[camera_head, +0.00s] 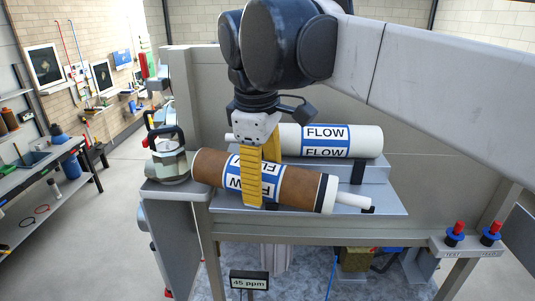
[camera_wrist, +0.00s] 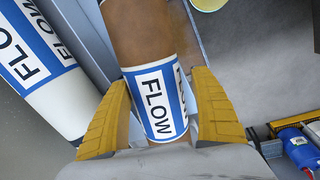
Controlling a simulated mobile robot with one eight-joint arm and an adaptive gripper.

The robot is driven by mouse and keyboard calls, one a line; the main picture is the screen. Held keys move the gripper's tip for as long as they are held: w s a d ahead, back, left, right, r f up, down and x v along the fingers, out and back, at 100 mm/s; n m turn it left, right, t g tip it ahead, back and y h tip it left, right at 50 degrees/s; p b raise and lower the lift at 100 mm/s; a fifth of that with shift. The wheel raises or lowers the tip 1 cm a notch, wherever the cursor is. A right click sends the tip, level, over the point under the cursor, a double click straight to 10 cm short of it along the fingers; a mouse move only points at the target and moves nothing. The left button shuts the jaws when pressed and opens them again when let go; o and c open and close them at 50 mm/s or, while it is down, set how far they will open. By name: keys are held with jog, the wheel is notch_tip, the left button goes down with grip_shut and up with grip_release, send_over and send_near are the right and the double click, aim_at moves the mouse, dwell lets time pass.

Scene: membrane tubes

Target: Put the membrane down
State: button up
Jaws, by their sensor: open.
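The brown membrane (camera_head: 300,186) with a blue and white FLOW label lies on the lower front step of a grey stand (camera_head: 392,203). A white end pipe sticks out at its right. In the wrist view the brown membrane (camera_wrist: 143,40) runs between the fingers. My gripper (camera_head: 262,185) is open, with its yellow fingers on either side of the labelled part. In the wrist view, gaps show beside the tube at my gripper (camera_wrist: 162,115). A white membrane (camera_head: 362,141) with a FLOW label lies on the upper step behind. It also shows in the wrist view (camera_wrist: 55,100).
A grey-green device with a black handle (camera_head: 168,160) stands just left of the brown membrane. Red and blue knobs (camera_head: 472,234) sit on a ledge at the right. A 45 ppm display (camera_head: 249,281) is below. A shelf (camera_head: 40,190) stands far left.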

notch_tip(320, 180, up, 12)
jog(key=s+b, duration=0.1)
jog(key=s, duration=0.1)
jog(key=shift+a+b, duration=0.3)
jog(key=shift+b, duration=0.1)
